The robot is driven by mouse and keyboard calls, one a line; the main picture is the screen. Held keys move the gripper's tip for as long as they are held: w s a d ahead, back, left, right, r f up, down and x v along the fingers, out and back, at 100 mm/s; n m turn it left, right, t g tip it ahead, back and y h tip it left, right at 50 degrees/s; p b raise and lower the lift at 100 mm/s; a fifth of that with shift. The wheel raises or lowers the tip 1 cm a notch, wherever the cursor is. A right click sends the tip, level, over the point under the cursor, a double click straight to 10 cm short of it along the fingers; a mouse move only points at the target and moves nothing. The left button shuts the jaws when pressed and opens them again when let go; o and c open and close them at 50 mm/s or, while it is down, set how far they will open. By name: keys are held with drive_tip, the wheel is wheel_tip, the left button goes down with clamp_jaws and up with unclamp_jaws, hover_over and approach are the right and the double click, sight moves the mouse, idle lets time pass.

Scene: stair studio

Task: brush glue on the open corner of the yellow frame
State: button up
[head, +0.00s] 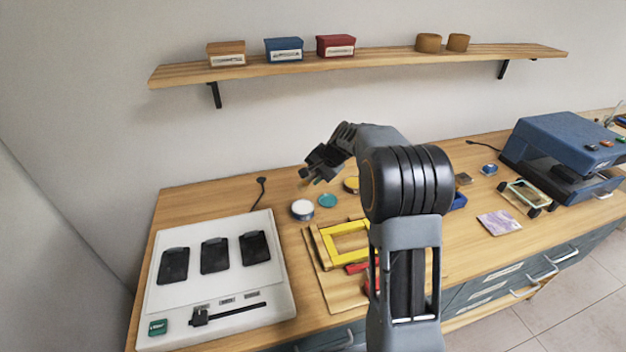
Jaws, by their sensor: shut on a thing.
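The yellow frame (329,249) lies on a wooden board (346,297) in the middle of the bench, partly hidden behind my arm. I cannot tell which corner is open. A white round pot (302,209) stands behind and left of the frame, with a teal disc, perhaps its lid (327,201), beside it. My gripper (310,176) is above the bench, behind the frame and over the area near the pot. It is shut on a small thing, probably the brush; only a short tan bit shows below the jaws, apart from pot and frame.
A white device with black pads (215,290) fills the bench's left. Red pieces (357,267) lie by the frame. A yellow round thing (351,184) is behind it. A blue machine (560,145) stands right. A shelf (380,60) with boxes hangs above.

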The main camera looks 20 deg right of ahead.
drive_tip(key=shift+f+b, duration=2.1)
drive_tip(key=shift+f, duration=1.05)
drive_tip(key=shift+f+b, duration=0.75)
drive_tip(key=shift+f, duration=0.05)
idle(0.4)
drive_tip(key=shift+r+p, duration=2.6)
drive_tip(key=shift+r, duration=1)
drive_tip(key=shift+f, duration=0.15)
